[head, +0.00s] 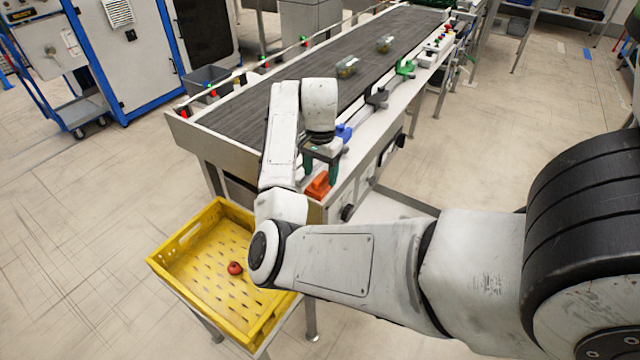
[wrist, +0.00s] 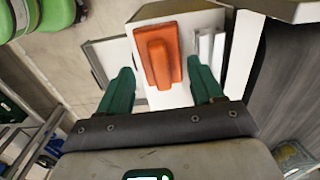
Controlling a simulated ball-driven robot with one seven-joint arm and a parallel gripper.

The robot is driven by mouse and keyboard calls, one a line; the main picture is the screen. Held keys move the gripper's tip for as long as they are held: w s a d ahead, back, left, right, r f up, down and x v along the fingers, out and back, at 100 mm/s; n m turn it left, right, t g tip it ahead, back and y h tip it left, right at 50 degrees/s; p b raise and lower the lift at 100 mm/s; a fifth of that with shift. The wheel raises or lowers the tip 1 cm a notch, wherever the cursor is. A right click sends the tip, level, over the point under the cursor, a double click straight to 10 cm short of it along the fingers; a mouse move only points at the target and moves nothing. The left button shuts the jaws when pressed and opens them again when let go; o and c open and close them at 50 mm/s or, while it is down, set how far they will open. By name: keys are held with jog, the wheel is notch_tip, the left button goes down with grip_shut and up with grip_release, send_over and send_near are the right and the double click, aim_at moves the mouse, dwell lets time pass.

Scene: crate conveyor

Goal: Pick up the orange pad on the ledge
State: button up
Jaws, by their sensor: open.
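The orange pad (wrist: 158,56) lies on the white ledge (wrist: 185,95) in the wrist view, with a raised grip along its middle. In the head view the pad (head: 318,186) sits at the near end of the conveyor's side ledge, partly hidden by my arm. My gripper (wrist: 162,82) is open, with its two green fingers apart on either side of the pad's near end. Nothing is held between them. In the head view my gripper (head: 320,172) is just above the pad, pointing down; whether the fingers touch anything is not clear.
A dark conveyor belt (head: 235,112) runs away behind the ledge, carrying clear containers. A blue part (head: 344,132) and a green part (head: 405,68) stand further along the ledge. A yellow crate (head: 180,245) holding a red round item (head: 235,268) stands at the near left.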

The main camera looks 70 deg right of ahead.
aim_at(320, 176)
jog(key=shift+f, duration=1.65)
jog(key=c, duration=0.7)
jog(key=shift+d+r, duration=0.1)
jog(key=shift+r, duration=0.35)
notch_tip(320, 176, up, 2)
jog(key=shift+r+b, duration=0.1)
jog(key=shift+b, duration=0.25)
jog(key=s+a+r+p, duration=0.2)
jog(key=s+a+r, duration=0.4)
jog(key=s+r, duration=0.4)
jog(key=shift+s+a+p, duration=0.4)
jog(key=shift+s, duration=0.75)
